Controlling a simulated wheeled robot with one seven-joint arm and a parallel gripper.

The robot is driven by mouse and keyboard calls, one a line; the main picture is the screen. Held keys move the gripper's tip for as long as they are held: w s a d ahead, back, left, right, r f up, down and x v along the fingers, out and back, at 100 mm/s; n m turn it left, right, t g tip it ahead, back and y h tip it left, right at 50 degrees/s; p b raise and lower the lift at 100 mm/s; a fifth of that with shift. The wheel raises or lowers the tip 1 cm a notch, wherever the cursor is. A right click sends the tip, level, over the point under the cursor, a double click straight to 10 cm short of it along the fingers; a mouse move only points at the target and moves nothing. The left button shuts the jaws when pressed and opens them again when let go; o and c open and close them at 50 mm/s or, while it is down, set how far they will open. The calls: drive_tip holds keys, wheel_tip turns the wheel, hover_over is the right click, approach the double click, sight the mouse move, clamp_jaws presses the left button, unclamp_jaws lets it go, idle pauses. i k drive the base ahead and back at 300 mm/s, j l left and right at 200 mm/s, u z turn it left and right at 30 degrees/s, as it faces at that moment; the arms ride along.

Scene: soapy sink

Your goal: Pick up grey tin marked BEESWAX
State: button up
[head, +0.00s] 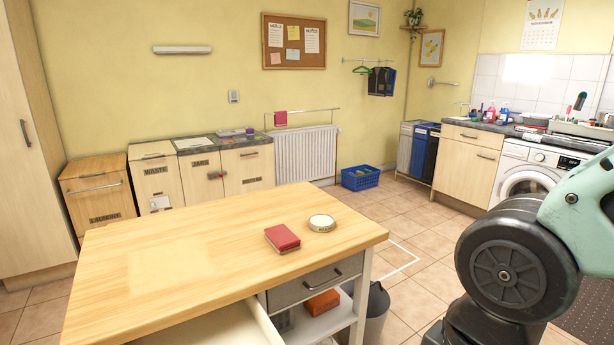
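A small round tin (321,223) with a pale lid and a darker rim lies flat on the wooden table (180,255), near its right end. Any lettering on the lid is too small to read. A red box-like block (282,239) lies just to its left and a little nearer, apart from it. My gripper is out of view; only part of my arm shows at the right, away from the table.
A drawer (220,328) under the table is pulled open at the front. A grey bin (375,310) stands by the table's right end. The table's left half is clear. A blue basket (360,178) sits on the floor behind. A washing machine (535,172) stands at the right.

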sight(320, 223)
drive_tip(key=u, duration=1.25)
drive_tip(key=z, duration=0.95)
drive_tip(key=i+u, duration=0.3)
drive_tip(key=i+l+u, duration=0.25)
drive_tip(key=i, duration=0.2)
drive_tip(key=i+l+u, duration=0.3)
drive_tip(key=i+j, duration=0.05)
